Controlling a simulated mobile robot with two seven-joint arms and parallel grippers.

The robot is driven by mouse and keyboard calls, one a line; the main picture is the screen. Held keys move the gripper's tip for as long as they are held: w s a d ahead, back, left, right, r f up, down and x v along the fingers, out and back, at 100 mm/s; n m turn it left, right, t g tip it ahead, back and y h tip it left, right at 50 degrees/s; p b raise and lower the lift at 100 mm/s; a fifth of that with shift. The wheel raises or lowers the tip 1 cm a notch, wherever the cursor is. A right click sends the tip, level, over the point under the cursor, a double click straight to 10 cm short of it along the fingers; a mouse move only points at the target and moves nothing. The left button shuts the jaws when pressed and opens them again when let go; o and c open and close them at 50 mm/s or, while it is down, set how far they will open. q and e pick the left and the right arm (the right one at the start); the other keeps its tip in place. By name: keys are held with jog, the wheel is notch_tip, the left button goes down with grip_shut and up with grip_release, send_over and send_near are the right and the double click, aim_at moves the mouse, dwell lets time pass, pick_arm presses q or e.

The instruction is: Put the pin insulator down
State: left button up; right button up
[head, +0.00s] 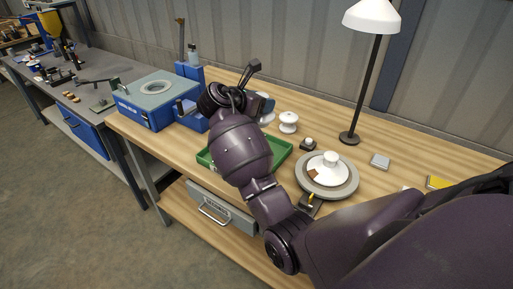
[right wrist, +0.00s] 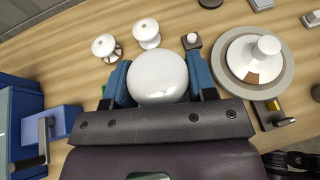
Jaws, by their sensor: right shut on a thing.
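The pin insulator (right wrist: 158,78), a glossy white dome seen from above, sits between the blue fingers of my right gripper (right wrist: 160,84) in the right wrist view. The gripper is shut on it. In the head view my right arm hides the held insulator and most of the gripper, over the area of the green tray (head: 281,153). How far the insulator is above the surface below cannot be told. My left gripper is not in view.
Beyond the gripper stand two white insulators (right wrist: 103,45) (right wrist: 146,32). A round grey turntable (head: 344,190) bears a white insulator (head: 331,158). A lamp (head: 350,137) stands behind it. A blue machine (head: 145,112) is at the left of the wooden bench.

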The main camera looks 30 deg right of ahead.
notch_tip(320, 180, down, 16)
jog(key=shift+r+b, duration=0.1)
jog(key=shift+b, duration=0.45)
jog(key=o, duration=1.3)
jog(key=shift+f, duration=0.2)
jog(key=shift+a+r, duration=0.1)
jog(key=shift+r, duration=0.05)
jog(key=v, duration=1.2)
